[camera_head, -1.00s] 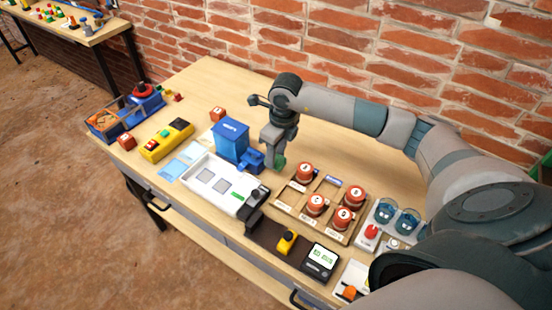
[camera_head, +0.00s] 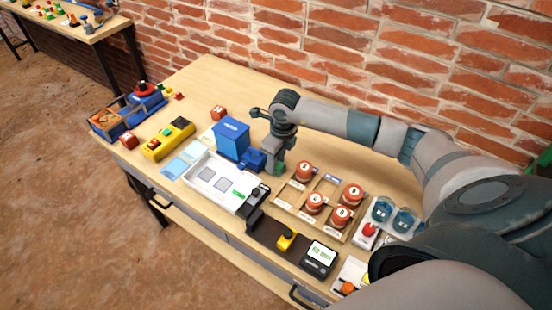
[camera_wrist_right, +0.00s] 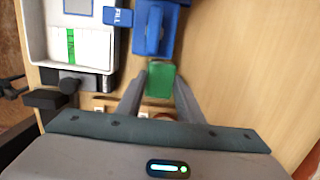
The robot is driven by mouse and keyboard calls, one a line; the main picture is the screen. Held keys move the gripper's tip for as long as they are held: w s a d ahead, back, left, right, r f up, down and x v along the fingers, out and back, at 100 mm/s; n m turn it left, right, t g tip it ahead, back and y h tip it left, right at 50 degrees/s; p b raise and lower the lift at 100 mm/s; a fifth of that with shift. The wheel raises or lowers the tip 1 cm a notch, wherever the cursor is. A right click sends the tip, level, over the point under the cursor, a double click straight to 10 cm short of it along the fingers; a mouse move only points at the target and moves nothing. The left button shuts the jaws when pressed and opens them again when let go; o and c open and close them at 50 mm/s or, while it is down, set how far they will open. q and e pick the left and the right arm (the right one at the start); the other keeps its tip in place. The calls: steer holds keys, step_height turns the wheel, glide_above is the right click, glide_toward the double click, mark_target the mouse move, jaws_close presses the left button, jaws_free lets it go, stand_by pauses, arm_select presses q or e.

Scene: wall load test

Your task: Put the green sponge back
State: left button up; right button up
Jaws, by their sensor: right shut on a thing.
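The green sponge (camera_wrist_right: 160,80) is a small green block between the two fingers of my right gripper (camera_wrist_right: 160,88) in the right wrist view. In the head view the right gripper (camera_head: 278,167) points down over the table, between the blue box and the wooden tray. The sponge (camera_head: 279,169) shows there only as a bit of green at the fingertips. The gripper is shut on it, beside the blue part marked FILL (camera_wrist_right: 153,30). I cannot tell whether the sponge touches the table. My left gripper is in neither view now.
A blue box (camera_head: 231,138) and a white tray (camera_head: 212,178) stand left of the gripper. A wooden tray (camera_head: 283,204) with several red-topped weights is to the right. A black scale (camera_head: 318,258) and a yellow object (camera_head: 287,239) sit at the front. Bare table (camera_head: 222,80) lies behind.

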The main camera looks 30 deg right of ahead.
mark_target(280, 166)
steer(key=shift+f, duration=0.2)
steer(key=o, duration=1)
steer(key=shift+r, duration=0.1)
steer(key=shift+r, duration=0.2)
steer(key=shift+r+b, duration=0.35)
steer(key=shift+r, duration=0.05)
step_height(280, 166, up, 11)
steer(key=s+b, duration=0.1)
steer(key=b, duration=0.2)
steer(key=shift+s+d+b, duration=0.2)
steer(key=shift+d+b, duration=0.05)
steer(key=shift+b, duration=0.1)
